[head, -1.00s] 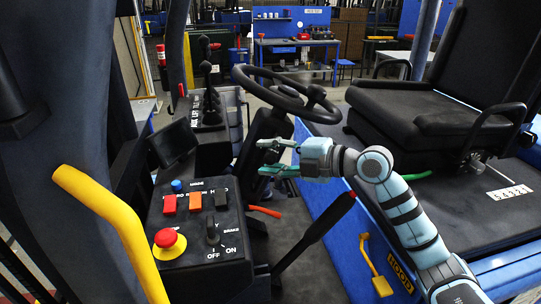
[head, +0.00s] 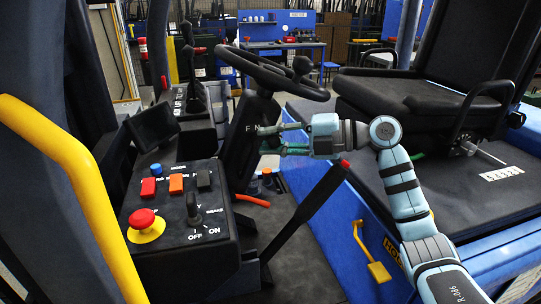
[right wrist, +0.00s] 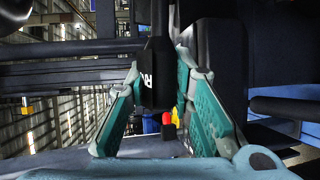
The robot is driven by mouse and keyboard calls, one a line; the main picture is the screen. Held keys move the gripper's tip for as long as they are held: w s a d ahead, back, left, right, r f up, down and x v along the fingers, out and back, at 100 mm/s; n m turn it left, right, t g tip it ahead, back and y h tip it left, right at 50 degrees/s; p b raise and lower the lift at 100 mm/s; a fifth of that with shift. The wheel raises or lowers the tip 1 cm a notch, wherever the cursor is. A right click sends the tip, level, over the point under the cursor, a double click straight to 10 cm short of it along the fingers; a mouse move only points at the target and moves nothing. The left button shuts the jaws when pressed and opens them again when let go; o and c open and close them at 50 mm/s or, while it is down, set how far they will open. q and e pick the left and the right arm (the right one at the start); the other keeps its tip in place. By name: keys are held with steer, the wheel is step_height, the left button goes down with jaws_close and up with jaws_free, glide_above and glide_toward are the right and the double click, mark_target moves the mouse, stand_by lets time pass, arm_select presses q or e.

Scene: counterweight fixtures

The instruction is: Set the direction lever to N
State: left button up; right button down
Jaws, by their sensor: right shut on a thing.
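My right gripper (head: 266,141) comes in from the right at the dark steering column (head: 238,152), below the steering wheel (head: 269,72). Its teal fingers are shut on the direction lever, which is mostly hidden by the fingers in the head view. A white F shows on the column just left of the fingertips. I cannot tell the lever's exact setting. My left gripper is not in view.
A control panel (head: 165,215) with a red stop button (head: 143,219) and a key switch stands at the left. A yellow rail (head: 75,185) is in front. A black lever with a red tip (head: 310,212) slants up below my right arm. The seat (head: 415,98) is at the right.

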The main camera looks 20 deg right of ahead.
steer(key=shift+s+d+f+n+g+b, duration=0.1)
steer(key=shift+d+f+n+g+b, duration=0.2)
steer(key=shift+d+f+n+b, duration=0.2)
steer(key=shift+d+y, duration=0.1)
steer(key=shift+y, duration=0.2)
steer(key=shift+s+r+g, duration=0.1)
steer(key=shift+r+g, duration=0.05)
steer(key=shift+g, duration=0.15)
steer(key=c, duration=1.4)
jaws_free()
steer(key=shift+o, duration=0.2)
steer(key=v, duration=1.2)
